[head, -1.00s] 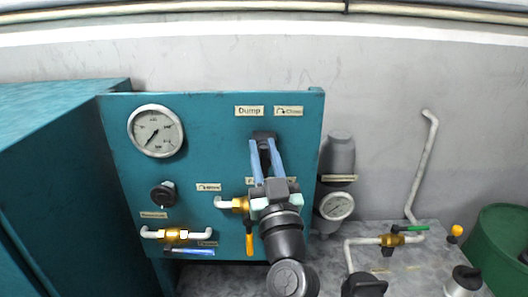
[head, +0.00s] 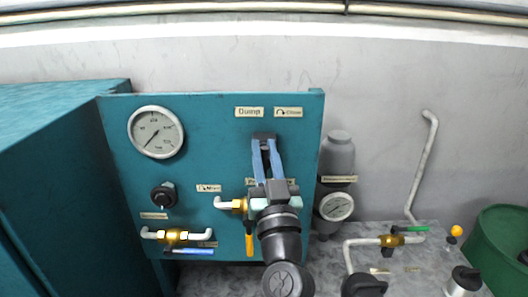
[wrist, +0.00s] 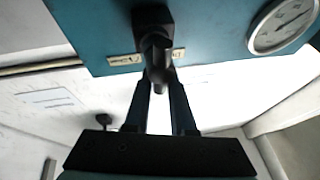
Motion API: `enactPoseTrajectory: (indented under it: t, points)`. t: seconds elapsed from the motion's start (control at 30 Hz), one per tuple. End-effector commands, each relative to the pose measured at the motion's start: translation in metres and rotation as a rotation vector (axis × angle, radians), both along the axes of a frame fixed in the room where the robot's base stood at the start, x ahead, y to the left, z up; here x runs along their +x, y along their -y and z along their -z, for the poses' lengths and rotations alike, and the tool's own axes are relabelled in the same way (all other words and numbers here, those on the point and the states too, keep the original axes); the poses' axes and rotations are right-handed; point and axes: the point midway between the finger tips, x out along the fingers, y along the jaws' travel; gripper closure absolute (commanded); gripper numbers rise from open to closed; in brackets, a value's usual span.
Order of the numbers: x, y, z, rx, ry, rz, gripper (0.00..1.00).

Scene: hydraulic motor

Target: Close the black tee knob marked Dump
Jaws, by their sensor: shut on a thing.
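The black tee knob (head: 264,138) sits on the upper right of the teal panel (head: 215,135), under the Dump label (head: 249,112) and a Close label with a curved arrow (head: 288,112). My gripper (head: 266,148) reaches up to it with two long blue fingers, one on each side, and is shut on the knob. In the wrist view the knob (wrist: 155,45) shows dark between my fingertips (wrist: 157,72), with its mount on the panel behind. The fingers hide part of the knob in the head view, so its exact turn is hard to tell.
A round gauge (head: 156,132) and another black knob (head: 164,197) are on the panel's left. A brass valve with a yellow handle (head: 249,243) is close to the left of my gripper. A grey filter unit (head: 337,165) stands just right of the panel.

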Motion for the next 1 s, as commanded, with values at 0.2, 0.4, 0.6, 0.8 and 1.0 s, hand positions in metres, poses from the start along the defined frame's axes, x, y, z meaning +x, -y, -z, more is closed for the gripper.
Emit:
enactPoseTrajectory:
  t: [0.2, 0.4, 0.6, 0.8, 1.0]
  points:
    - [0.001, 0.002, 0.007, 0.115, -0.015, 0.001, 1.0]
    - [0.001, 0.004, 0.007, 0.297, -0.017, -0.002, 1.0]
    - [0.001, 0.006, 0.006, 0.488, -0.017, -0.002, 1.0]
    - [0.0, 0.009, 0.007, 0.678, -0.017, -0.002, 1.0]
    - [0.0, 0.011, 0.01, 0.869, -0.017, -0.004, 1.0]
